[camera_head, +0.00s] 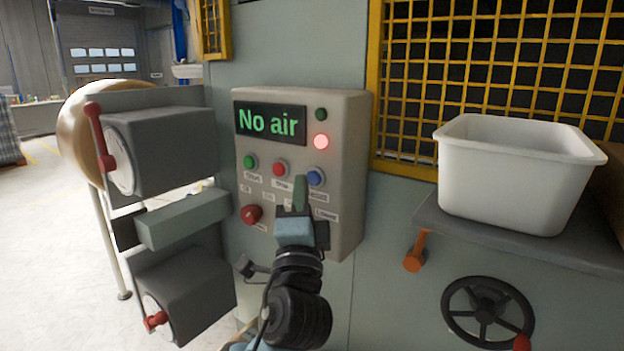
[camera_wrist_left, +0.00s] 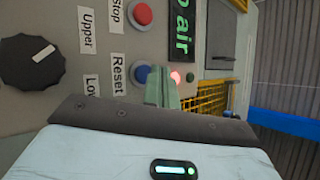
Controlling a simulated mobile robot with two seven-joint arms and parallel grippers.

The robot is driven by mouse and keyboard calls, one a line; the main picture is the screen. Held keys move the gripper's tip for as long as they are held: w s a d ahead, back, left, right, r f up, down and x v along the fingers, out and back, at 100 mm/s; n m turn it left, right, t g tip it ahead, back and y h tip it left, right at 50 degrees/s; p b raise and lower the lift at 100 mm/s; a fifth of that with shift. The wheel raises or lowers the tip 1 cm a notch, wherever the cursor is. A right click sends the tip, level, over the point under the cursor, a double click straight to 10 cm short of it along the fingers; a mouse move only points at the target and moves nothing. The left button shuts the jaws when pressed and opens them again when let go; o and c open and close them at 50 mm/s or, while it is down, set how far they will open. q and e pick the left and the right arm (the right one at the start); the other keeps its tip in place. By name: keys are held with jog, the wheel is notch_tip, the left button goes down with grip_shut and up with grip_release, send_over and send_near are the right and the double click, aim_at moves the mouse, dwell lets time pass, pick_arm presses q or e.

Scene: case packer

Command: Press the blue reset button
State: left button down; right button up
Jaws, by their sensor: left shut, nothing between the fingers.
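The blue reset button (camera_head: 316,177) sits at the right end of the button row on the beige control box (camera_head: 350,150). In the left wrist view the blue button (camera_wrist_left: 141,76) is beside its "Reset" label, just left of and partly behind my fingertips. My left gripper (camera_head: 300,185) is shut and empty. Its green-grey fingers point up at the panel, just left of and slightly below the blue button in the head view. I cannot tell whether they touch it. My right gripper is not in view.
A green button (camera_head: 250,161), a red button (camera_head: 279,167) and a red knob (camera_head: 251,214) are on the same panel. The display (camera_head: 270,123) reads "No air" and a red lamp (camera_head: 321,141) is lit. A white bin (camera_head: 515,185) stands on a shelf at right.

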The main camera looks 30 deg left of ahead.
pick_arm(q)
jog(key=shift+w, duration=0.15)
jog(key=shift+w, duration=0.3)
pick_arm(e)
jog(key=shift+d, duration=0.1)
pick_arm(q)
jog(key=shift+w, duration=0.4)
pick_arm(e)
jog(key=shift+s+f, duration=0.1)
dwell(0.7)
pick_arm(q)
jog(key=shift+s, duration=0.85)
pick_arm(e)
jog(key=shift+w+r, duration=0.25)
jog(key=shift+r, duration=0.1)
pick_arm(q)
jog(key=s+p, duration=0.1)
jog(key=s, duration=0.4)
jog(key=shift+a, duration=0.2)
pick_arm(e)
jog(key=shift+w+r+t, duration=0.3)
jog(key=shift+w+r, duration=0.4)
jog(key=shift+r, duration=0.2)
